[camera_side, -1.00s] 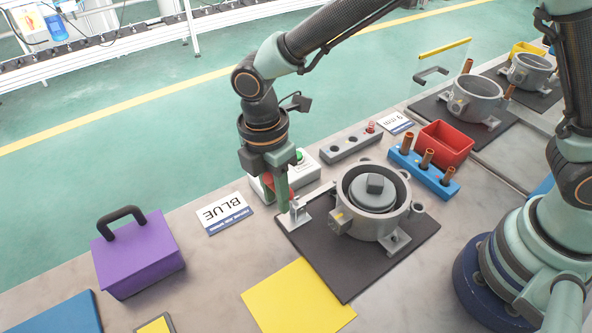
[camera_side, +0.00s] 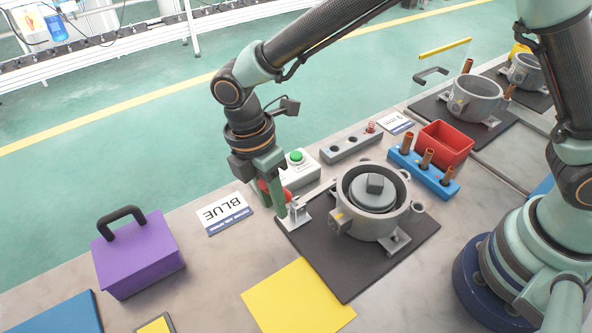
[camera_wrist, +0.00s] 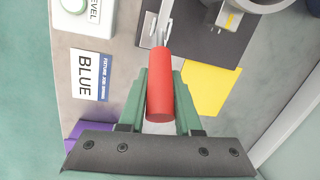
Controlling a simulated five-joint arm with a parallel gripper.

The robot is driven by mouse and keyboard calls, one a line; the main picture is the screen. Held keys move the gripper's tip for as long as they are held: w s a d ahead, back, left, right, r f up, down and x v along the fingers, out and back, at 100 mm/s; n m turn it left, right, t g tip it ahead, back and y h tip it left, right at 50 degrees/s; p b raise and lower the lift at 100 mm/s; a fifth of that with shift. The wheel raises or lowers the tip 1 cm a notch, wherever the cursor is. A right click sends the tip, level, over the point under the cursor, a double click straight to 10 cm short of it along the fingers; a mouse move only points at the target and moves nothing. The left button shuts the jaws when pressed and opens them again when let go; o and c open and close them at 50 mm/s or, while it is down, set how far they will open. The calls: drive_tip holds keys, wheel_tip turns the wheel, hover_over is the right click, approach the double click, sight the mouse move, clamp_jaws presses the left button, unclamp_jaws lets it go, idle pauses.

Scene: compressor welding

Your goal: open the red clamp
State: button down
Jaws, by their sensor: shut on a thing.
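The red clamp has a red handle (camera_wrist: 160,88) that lies lengthwise between my fingers in the wrist view. My gripper (camera_wrist: 160,100) is shut on this handle. In the side view my gripper (camera_side: 281,214) slants down at the left edge of the dark plate, and part of the red handle (camera_side: 262,188) shows beside the fingers. The clamp's pale metal bracket (camera_side: 295,219) stands on the plate's left corner, next to the grey round housing (camera_side: 370,215). My fingers hide part of the clamp, so its exact arm angle is hard to tell.
A white box with a green button (camera_side: 296,157) stands close behind my gripper. A BLUE sign (camera_side: 224,213) and a purple block with a handle (camera_side: 138,252) lie to the left. A yellow sheet (camera_side: 298,300) lies in front. A blue holder with copper tubes (camera_side: 424,172) stands right.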

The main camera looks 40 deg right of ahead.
drive_tip(key=shift+w+f, duration=0.1)
drive_tip(key=shift+w, duration=0.05)
drive_tip(key=c, duration=0.6)
unclamp_jaws()
drive_tip(key=r, duration=0.4)
drive_tip(key=w+r, duration=0.1)
drive_tip(key=r, duration=0.3)
drive_tip(key=a+r, duration=0.1)
drive_tip(key=r, duration=0.3)
drive_tip(key=shift+w+a, duration=0.1)
drive_tip(key=shift+w, duration=0.15)
